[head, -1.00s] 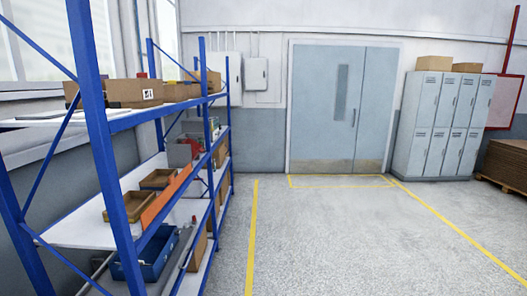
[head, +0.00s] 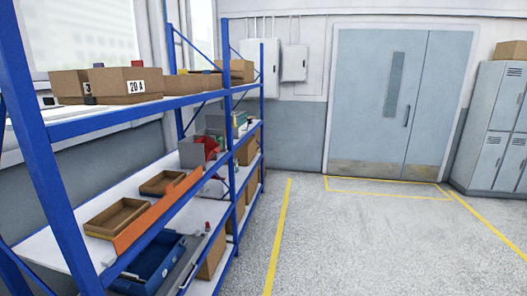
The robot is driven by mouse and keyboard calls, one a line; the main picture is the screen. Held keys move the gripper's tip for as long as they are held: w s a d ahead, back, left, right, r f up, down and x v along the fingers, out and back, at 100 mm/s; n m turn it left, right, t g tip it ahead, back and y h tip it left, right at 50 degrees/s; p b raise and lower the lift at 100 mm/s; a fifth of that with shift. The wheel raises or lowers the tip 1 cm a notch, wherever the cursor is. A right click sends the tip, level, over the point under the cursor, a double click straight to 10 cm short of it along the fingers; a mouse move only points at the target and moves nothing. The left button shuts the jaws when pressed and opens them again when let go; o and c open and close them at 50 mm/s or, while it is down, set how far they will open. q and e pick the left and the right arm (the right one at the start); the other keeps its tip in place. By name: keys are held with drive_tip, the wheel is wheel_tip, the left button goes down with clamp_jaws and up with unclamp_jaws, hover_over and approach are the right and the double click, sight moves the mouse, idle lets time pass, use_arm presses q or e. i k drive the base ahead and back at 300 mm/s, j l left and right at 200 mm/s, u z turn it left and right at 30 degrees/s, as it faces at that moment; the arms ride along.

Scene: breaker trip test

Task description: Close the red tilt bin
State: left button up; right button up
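A small red bin-like part (head: 209,147) shows on the middle level of the blue shelf rack (head: 60,195), toward its far end. It sits against a grey housing (head: 191,153) and seems to lean out at an angle. It is small at this distance, so I cannot tell exactly how far open it is. Neither of my grippers is in view.
Cardboard boxes (head: 130,86) stand on the top level. Shallow brown trays (head: 117,217) lie behind an orange front strip (head: 160,213). A blue crate (head: 150,265) is below. The floor (head: 350,245) right of the rack is clear. Lockers (head: 490,130) stand right.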

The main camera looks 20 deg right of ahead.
sight(212, 147)
drive_tip(key=i+l, duration=0.2)
drive_tip(key=l, duration=0.15)
drive_tip(key=i+l+z, duration=0.1)
drive_tip(key=l, duration=0.25)
drive_tip(key=i+l+u, duration=0.1)
drive_tip(key=i, duration=0.3)
drive_tip(key=i+l+u, duration=0.15)
drive_tip(key=i, duration=0.2)
drive_tip(key=i+l+u, duration=0.1)
drive_tip(key=i, duration=0.3)
drive_tip(key=l, duration=0.1)
